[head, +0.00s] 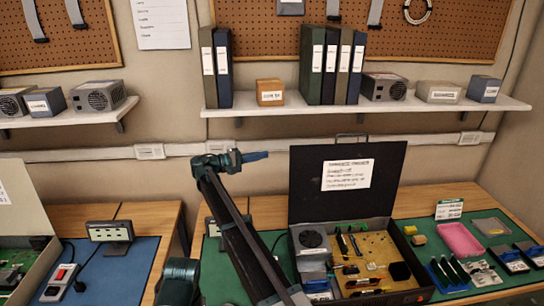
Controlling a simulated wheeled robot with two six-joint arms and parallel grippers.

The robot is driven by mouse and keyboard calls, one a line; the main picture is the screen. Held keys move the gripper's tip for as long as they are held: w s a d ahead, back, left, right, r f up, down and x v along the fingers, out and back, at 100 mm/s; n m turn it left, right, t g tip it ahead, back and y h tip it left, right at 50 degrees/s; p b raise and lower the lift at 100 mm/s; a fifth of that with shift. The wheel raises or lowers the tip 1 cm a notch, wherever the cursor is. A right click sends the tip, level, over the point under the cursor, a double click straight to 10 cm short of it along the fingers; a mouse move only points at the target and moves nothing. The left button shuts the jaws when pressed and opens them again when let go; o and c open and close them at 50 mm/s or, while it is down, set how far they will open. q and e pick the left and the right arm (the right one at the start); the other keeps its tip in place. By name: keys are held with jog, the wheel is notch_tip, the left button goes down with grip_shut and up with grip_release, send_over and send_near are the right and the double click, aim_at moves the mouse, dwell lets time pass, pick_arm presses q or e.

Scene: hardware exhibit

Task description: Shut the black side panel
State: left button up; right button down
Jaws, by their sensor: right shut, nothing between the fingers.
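The black side panel (310,205) stands upright, open, at the back of a black case (400,298). It carries a white paper label (347,174) and a handle on its top edge. My right gripper (262,156) is shut and empty. It points right, near the panel's upper left edge in the picture, with a small gap between them in the picture; I cannot tell the depth. My left gripper is not in view.
The case stands on a green mat (420,212) with a pink tray (460,240) and small tools at its right. A blue mat (125,275) lies at left, with a grey panel at the far left. A shelf (380,106) with binders and boxes runs above.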

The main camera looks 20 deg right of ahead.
jog(key=w+d, duration=0.1)
jog(key=d, duration=0.9)
jog(key=shift+s+a, duration=0.25)
jog(key=shift+s, duration=0.75)
jog(key=shift+s+a, duration=0.25)
jog(key=shift+s, duration=0.75)
